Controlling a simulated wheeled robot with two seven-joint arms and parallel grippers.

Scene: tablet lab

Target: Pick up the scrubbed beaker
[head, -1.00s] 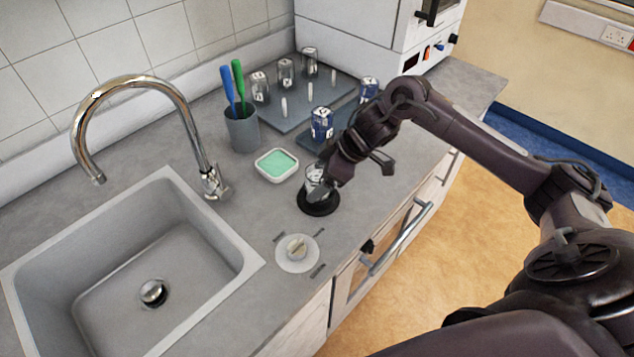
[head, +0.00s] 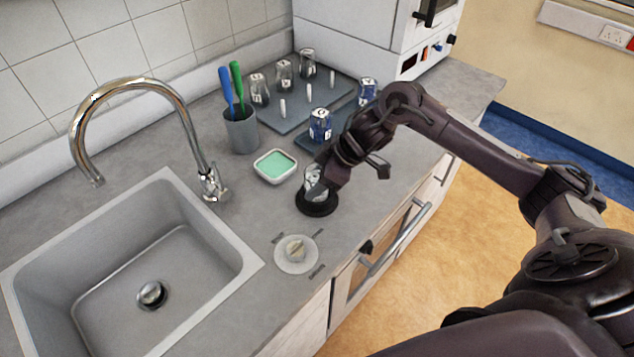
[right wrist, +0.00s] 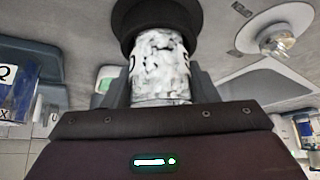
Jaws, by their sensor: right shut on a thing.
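The beaker (head: 313,184) is clear glass with white marks or foam on it and stands on a round black base (head: 318,204) on the counter. My right gripper (head: 318,186) is shut on it from the right side. In the right wrist view the beaker (right wrist: 160,65) sits between the two fingers, with its far end at the black base (right wrist: 128,22). The fingers cover part of its sides. My left gripper is not in view.
A green sponge in a white dish (head: 276,166) lies left of the beaker. A cup with brushes (head: 241,132) stands behind it. A peg rack (head: 283,122) holds upturned glassware, with blue-labelled beakers (head: 321,124) nearby. The sink (head: 130,270) is at left.

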